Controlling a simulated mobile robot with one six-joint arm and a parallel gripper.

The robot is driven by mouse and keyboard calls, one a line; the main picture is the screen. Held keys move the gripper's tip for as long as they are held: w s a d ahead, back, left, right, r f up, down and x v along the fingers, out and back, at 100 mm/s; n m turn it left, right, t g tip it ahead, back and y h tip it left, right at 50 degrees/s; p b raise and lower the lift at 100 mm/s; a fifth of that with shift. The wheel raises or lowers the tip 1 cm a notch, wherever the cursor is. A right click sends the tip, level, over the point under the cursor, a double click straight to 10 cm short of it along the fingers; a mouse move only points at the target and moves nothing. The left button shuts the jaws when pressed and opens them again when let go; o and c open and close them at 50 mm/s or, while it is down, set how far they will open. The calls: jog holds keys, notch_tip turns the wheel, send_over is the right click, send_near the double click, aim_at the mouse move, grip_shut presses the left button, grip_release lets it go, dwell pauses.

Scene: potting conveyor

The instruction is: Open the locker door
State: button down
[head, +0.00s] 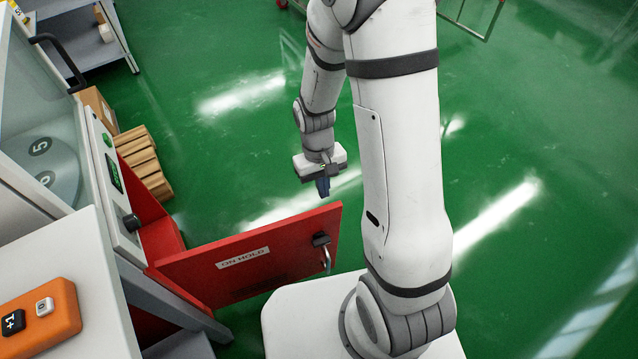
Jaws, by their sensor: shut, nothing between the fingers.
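The red locker door (205,270) stands swung out from the red locker body (160,237) at the left. It carries a white "ON HOLD" label (243,259). A dark latch with a metal handle (325,254) sits near the door's free edge. My gripper (322,189) is shut and empty, pointing down. In the picture it is just above the door's top edge near the free end, apart from the handle. The inside of the locker is mostly hidden behind the door.
A machine with a control panel (112,172) stands above the locker. An orange button box (40,318) rests on a white surface at the lower left. Cardboard pieces (143,160) lie beyond the locker. The green floor (230,140) is open beyond the door.

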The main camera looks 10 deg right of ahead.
jog(key=shift+a, duration=0.25)
jog(key=p+v, duration=0.2)
jog(key=v, duration=0.5)
jog(key=shift+r+p, duration=0.3)
jog(key=shift+r, duration=0.05)
